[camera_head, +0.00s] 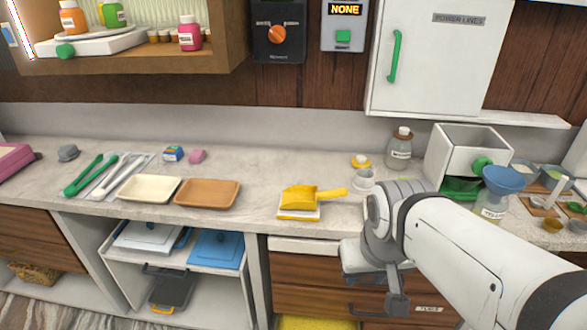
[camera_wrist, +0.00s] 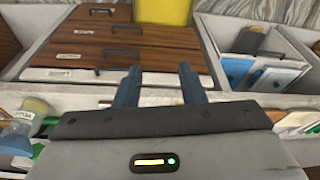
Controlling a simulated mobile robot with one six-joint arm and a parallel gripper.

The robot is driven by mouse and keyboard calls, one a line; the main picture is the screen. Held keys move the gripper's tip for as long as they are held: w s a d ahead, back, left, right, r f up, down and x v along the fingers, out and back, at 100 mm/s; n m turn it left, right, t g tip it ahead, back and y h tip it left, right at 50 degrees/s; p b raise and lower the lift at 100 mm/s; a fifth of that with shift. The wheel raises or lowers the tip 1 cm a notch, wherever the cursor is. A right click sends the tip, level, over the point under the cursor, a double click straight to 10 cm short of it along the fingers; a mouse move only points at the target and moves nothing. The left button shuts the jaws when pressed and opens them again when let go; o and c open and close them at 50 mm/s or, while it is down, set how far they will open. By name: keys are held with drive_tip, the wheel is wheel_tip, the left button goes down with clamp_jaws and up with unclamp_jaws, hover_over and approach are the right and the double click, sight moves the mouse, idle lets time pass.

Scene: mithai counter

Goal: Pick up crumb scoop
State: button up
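The crumb scoop (camera_head: 299,198) is yellow, with a broad pan on the left and a handle pointing right. It rests on a small white and yellow block (camera_head: 298,214) near the counter's front edge. My gripper (camera_wrist: 160,86) shows two dark fingers apart with nothing between them in the wrist view. In the head view my arm's end is right of the scoop and lower, in front of the drawers, apart from it. I cannot make out the scoop in the wrist view.
A brown tray (camera_head: 207,194) and a cream tray (camera_head: 149,189) lie left of the scoop. A small white cup (camera_head: 363,179) and a glass jar (camera_head: 400,150) stand behind my arm. A blue funnel (camera_head: 503,180) is at right. Bare counter lies behind the scoop.

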drive_tip(key=shift+o, duration=0.4)
drive_tip(key=shift+a, duration=0.1)
drive_tip(key=shift+o, duration=0.7)
drive_tip(key=shift+w, duration=0.2)
drive_tip(key=shift+o, duration=0.3)
drive_tip(key=w+d+f+m+t+h, duration=0.1)
drive_tip(key=w+d+f+m+t, duration=0.1)
drive_tip(key=w, duration=0.6)
drive_tip(key=shift+w+d+m+b, duration=0.25)
drive_tip(key=shift+d+m+b, duration=0.25)
drive_tip(key=shift+d, duration=0.45)
drive_tip(key=m+t+y+b, duration=0.2)
drive_tip(key=m+t, duration=0.5)
approach(333, 197)
drive_tip(key=w+d, duration=0.1)
drive_tip(key=d, duration=0.2)
drive_tip(key=w+f+y, duration=0.1)
drive_tip(key=w+a+f+m+y, duration=0.1)
drive_tip(key=w+f+t+y, duration=0.1)
drive_tip(key=shift+w+a+f+m, duration=0.3)
drive_tip(key=shift+w+a+m, duration=0.05)
drive_tip(key=shift+m, duration=0.05)
drive_tip(key=shift+w+a+f+m+t+y, duration=0.2)
drive_tip(key=shift+w+a+m+t+y, duration=0.1)
drive_tip(key=shift+a+y, duration=0.15)
drive_tip(key=shift+w+a+f, duration=0.1)
drive_tip(key=shift+w, duration=0.25)
drive_tip(key=x, duration=0.6)
drive_tip(key=shift+w+a+p, duration=0.25)
drive_tip(key=shift+w+p, duration=0.15)
